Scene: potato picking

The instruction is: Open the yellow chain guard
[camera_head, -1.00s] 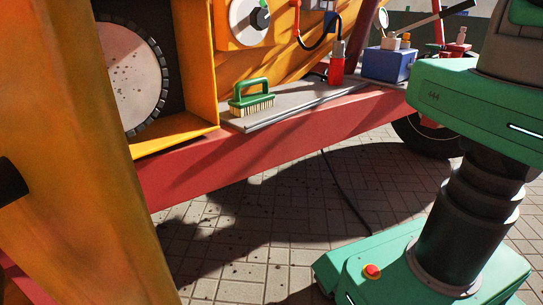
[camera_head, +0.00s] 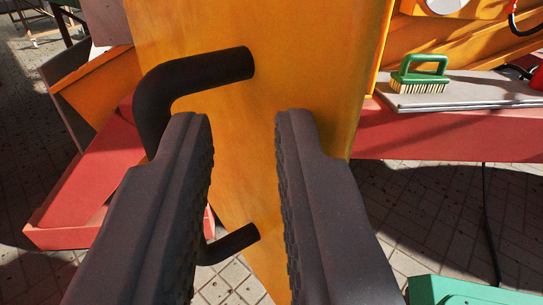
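The yellow chain guard (camera_head: 260,25) is a tall orange-yellow panel filling the middle of the view. A black bar handle (camera_head: 205,75) is fixed to its face. The handle's upper arm bends down at the left, and its lower arm (camera_head: 232,243) shows further down; the upright part between is mostly hidden behind my left finger.
A green-handled brush (camera_head: 420,75) lies on a grey shelf (camera_head: 470,98) at the right, above a red beam (camera_head: 440,135). A red beam (camera_head: 85,195) and an orange plate are at the left. Paved floor (camera_head: 430,215) shows below, with a dark cable.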

